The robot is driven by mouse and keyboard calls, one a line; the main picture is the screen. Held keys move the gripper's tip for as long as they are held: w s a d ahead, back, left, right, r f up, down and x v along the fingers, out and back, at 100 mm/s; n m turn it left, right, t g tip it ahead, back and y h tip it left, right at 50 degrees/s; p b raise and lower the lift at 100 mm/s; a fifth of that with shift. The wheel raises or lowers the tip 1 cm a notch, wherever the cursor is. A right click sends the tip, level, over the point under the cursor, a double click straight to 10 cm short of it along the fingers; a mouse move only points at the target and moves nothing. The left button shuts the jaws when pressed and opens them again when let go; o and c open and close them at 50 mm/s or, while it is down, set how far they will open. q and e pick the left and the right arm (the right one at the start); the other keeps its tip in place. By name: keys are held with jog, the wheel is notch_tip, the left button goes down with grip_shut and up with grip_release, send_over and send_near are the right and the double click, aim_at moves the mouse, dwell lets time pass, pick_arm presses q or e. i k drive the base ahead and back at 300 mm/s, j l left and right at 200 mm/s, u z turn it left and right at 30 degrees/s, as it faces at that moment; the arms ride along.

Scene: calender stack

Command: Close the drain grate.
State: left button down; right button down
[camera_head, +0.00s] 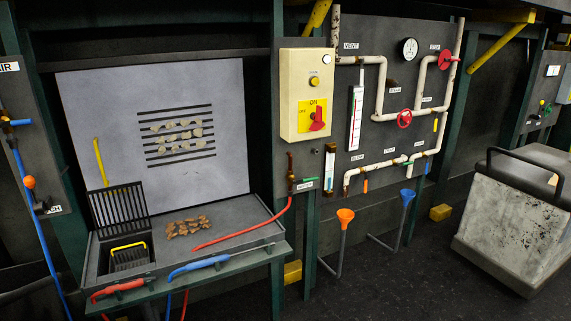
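The drain grate (118,207), a black slotted panel, stands raised, nearly upright, at the left of the sink bench, in front of the grey back panel. Below it is the drain opening in the bench. A dark slotted basket (130,260) with a yellow handle sits in that opening. The grate's lower edge is at the back of the opening. Neither of my grippers shows in the head view.
Brown lumps (188,227) and a red hose (245,224) lie on the bench (232,209). Red (117,288) and blue (200,265) handled tools lie along its front edge. A control box (306,95) and pipes are to the right. A grey bin (515,225) stands far right.

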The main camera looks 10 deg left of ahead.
aim_at(123, 234)
jog(key=i+l+z, duration=0.1)
jog(key=i, duration=0.7)
jog(key=i+l+z, duration=0.1)
jog(key=i, duration=0.7)
jog(key=i+l+u, duration=0.15)
jog(key=i+u, duration=0.3)
jog(key=i+l+u, duration=0.3)
jog(key=i+u, duration=0.15)
jog(key=i+l+u, duration=0.7)
jog(key=l+u, duration=0.2)
jog(key=i+l+u, duration=0.15)
jog(key=l+u, duration=0.3)
jog(key=l, duration=0.25)
